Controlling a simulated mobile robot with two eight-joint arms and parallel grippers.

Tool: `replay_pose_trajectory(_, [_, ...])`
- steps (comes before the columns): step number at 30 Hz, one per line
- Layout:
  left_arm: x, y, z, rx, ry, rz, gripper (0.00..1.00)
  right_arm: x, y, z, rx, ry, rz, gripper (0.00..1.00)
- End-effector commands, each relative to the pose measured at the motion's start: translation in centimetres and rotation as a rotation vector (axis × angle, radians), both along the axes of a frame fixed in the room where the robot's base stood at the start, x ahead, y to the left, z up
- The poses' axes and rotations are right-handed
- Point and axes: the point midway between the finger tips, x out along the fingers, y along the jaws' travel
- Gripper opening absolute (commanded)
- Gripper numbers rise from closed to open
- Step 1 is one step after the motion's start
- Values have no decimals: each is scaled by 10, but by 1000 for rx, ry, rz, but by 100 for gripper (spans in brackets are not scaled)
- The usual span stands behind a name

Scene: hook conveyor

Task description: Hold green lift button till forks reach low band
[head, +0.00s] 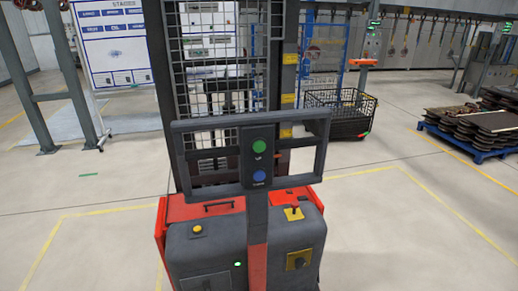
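The green lift button (259,146) is on the dark control panel (242,160) at the middle of the stacker's handle frame. A blue button (259,176) sits just below it. The red and dark grey stacker body (215,245) stands straight ahead, with its black mast (278,60) and mesh guard (210,60) behind the handle. Yellow labels (288,98) mark the mast's right side. The forks are hidden behind the body, and I cannot tell their height. Neither of my grippers is in view.
A black wire basket (340,110) stands behind to the right. A blue pallet with stacked dark parts (480,125) is at the far right. A whiteboard (112,42) and grey metal frame (50,95) stand at left. Floor around the stacker is clear, with yellow lines.

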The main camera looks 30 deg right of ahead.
Motion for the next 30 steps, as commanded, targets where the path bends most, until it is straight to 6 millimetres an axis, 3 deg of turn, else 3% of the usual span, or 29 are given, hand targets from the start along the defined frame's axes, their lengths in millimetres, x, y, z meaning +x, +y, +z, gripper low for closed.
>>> replay_pose_trajectory(12, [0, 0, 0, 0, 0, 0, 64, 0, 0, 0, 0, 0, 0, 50])
replay_pose_trajectory(21, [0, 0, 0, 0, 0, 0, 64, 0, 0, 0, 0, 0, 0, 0])
replay_pose_trajectory(30, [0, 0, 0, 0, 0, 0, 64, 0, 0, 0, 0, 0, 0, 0])
